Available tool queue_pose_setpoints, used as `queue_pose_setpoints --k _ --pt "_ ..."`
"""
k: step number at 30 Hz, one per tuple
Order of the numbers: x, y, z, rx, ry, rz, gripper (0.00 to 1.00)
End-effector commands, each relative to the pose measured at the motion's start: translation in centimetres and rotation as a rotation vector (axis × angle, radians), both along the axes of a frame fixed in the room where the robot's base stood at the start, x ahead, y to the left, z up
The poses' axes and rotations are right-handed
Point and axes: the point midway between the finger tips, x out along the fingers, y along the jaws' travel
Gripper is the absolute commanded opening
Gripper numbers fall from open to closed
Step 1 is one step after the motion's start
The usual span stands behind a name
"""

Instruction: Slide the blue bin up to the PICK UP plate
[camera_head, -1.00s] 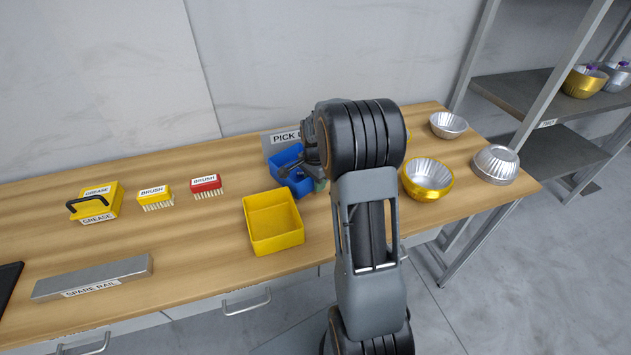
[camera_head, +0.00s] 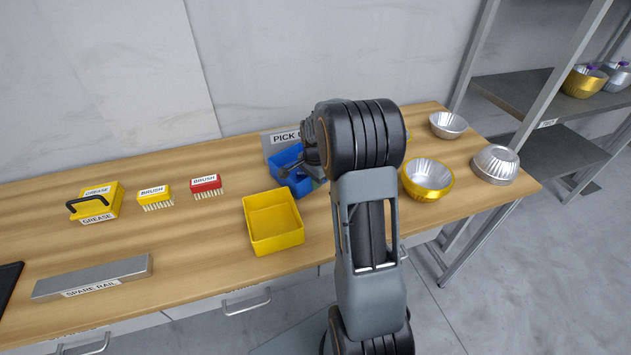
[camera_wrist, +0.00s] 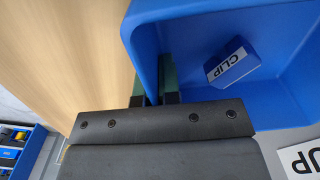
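The blue bin (camera_head: 281,162) stands on the bench in front of the grey PICK UP plate (camera_head: 270,143), partly hidden by my arm in the head view. In the wrist view the bin (camera_wrist: 180,12) fills the upper right, with a blue block labelled CLIP (camera_wrist: 232,66) inside. My gripper (camera_wrist: 154,92) straddles the bin's near wall, one green-and-black finger outside and one inside, closed on the wall. The plate's UP lettering (camera_wrist: 303,160) shows at the lower right of the wrist view. I cannot tell whether bin and plate touch.
An empty yellow bin (camera_head: 272,222) stands just in front of the blue bin. A red brush (camera_head: 206,186), yellow brush (camera_head: 155,196) and grease box (camera_head: 97,203) are to the left, a spare rail (camera_head: 92,278) at front left. A gold bowl (camera_head: 428,180) and silver bowls are right.

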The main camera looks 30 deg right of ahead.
Motion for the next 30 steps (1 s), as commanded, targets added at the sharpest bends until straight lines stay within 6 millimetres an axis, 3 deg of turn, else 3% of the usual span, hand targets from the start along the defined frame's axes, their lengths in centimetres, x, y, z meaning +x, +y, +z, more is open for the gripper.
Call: queue_pose_setpoints --k 22,23,30 --pt "1.2 -0.8 0.2 -0.003 -0.013 0.002 0.00" --pt "1.2 -0.8 0.2 -0.003 -0.013 0.002 0.15" --pt "1.2 -0.8 0.2 -0.003 -0.011 0.004 0.38"
